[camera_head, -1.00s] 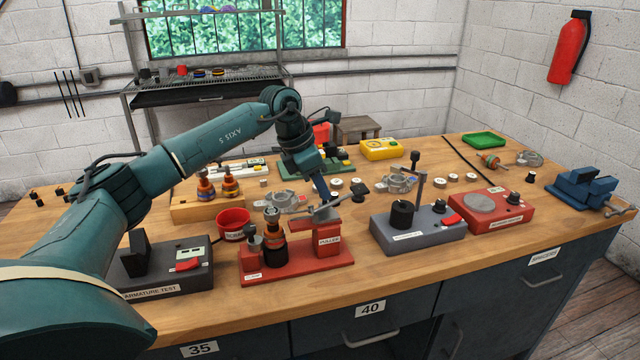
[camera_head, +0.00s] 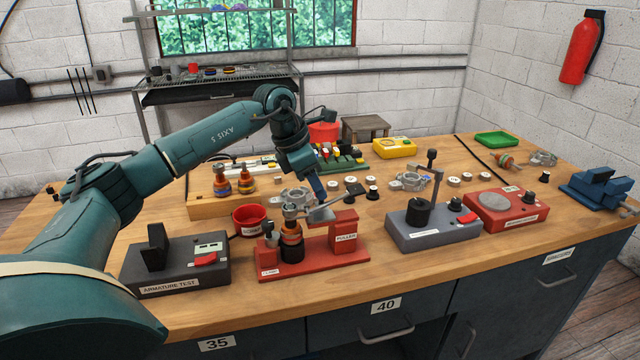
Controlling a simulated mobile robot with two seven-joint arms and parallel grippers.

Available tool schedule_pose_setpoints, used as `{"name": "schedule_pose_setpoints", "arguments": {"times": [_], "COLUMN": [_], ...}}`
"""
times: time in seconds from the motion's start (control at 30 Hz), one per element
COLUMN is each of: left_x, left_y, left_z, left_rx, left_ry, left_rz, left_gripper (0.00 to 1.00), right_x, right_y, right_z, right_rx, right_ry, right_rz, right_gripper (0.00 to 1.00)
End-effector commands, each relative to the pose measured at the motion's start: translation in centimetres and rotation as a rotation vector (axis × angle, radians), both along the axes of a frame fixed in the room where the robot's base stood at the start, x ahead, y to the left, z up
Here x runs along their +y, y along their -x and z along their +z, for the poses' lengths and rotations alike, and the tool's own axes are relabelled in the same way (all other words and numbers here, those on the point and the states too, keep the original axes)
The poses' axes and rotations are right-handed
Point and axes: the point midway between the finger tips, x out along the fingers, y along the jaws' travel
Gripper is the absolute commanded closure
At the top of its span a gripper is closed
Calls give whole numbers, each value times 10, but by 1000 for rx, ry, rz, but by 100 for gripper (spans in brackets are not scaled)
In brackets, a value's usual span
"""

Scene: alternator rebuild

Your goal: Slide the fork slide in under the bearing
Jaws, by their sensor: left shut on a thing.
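The red puller stand (camera_head: 325,263) is on the bench, with a rotor (camera_head: 291,244) of copper and black upright at its left end. The grey fork slide (camera_head: 324,214) reaches left from the raised PULLER block to the rotor's top. My left gripper (camera_head: 319,194) is above the slide, shut on it. Its fingertips are small and partly hidden by the arm. The bearing at the rotor's top is too small to make out, and I cannot tell whether the fork is under it. My right gripper is not in view.
A red bowl (camera_head: 250,220) and the armature test box (camera_head: 176,263) are left of the stand. A grey press unit (camera_head: 432,236) and a red unit (camera_head: 507,210) are to the right. A metal housing (camera_head: 294,196) lies just behind. The bench front strip is clear.

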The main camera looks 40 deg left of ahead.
Motion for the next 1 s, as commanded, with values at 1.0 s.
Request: {"name": "schedule_pose_setpoints", "arguments": {"times": [1.0], "left_x": [26], "left_y": [29], "left_z": [90], "left_rx": [1], "left_ry": [-4], "left_rz": [4], "left_gripper": [70], "right_x": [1], "right_y": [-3], "right_z": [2], "right_rx": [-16], "right_ry": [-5], "right_rz": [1], "right_gripper": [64]}}
